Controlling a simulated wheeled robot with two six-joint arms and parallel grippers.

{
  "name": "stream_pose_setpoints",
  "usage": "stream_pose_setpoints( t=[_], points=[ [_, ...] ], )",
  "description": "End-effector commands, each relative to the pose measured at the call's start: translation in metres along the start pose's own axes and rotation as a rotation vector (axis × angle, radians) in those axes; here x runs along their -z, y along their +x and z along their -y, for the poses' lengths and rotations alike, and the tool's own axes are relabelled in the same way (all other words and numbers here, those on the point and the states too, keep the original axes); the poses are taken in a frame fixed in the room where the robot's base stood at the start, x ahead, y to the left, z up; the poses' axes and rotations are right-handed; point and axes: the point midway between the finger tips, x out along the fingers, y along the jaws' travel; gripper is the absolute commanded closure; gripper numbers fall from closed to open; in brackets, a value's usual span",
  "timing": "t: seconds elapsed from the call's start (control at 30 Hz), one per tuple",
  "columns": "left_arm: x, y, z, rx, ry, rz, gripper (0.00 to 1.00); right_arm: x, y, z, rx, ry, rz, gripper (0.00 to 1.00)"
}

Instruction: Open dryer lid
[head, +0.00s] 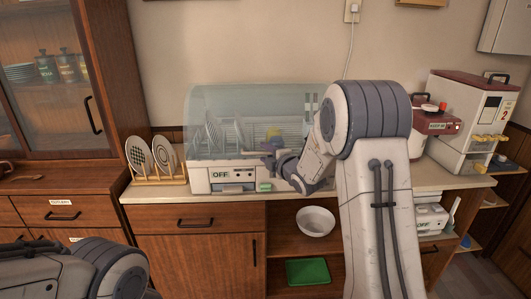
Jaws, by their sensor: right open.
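The dish dryer stands on the counter against the wall. Its clear, rounded lid (230,101) is down over the racked dishes. Its white base (200,180) has a panel reading OFF. Plates and a small yellow item show through the lid. My right gripper (268,158) is open at the dryer's front, around the lid's lower front edge. I cannot tell whether it touches the lid. My right arm hides the dryer's right end. My left arm shows at the bottom left, with its gripper out of view.
A wooden rack with two plates (139,154) stands just left of the dryer. A red-and-white appliance (434,127) and a white dispenser (470,105) stand at the right. A white bowl (315,221) and green tray (307,271) sit on shelves below the counter.

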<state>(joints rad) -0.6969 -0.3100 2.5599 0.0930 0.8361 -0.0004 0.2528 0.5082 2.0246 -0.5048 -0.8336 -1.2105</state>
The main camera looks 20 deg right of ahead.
Motion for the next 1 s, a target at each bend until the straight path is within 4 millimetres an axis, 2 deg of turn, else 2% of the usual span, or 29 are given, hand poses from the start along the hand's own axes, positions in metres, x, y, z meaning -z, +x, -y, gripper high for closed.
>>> stream_pose_setpoints(
  t=[0.33,0.43,0.47,1.0],
  points=[
    [0.0,-0.0005,0.0,0.0,0.0,0.0,0.5,0.0002,0.0049,-0.0002,-0.001,0.0,0.0,0.55],
    [0.0,-0.0005,0.0,0.0,0.0,0.0,0.5,0.0001,0.0047,-0.0002,-0.001,0.001,0.0,0.94],
    [0.0,-0.0005,0.0,0.0,0.0,0.0,0.5,0.0001,0.0047,-0.0002,-0.001,0.001,0.0,1.0],
    [0.0,-0.0005,0.0,0.0,0.0,0.0,0.5,-0.0003,0.0043,0.0002,0.0,0.001,0.001,1.0]
  ],
)
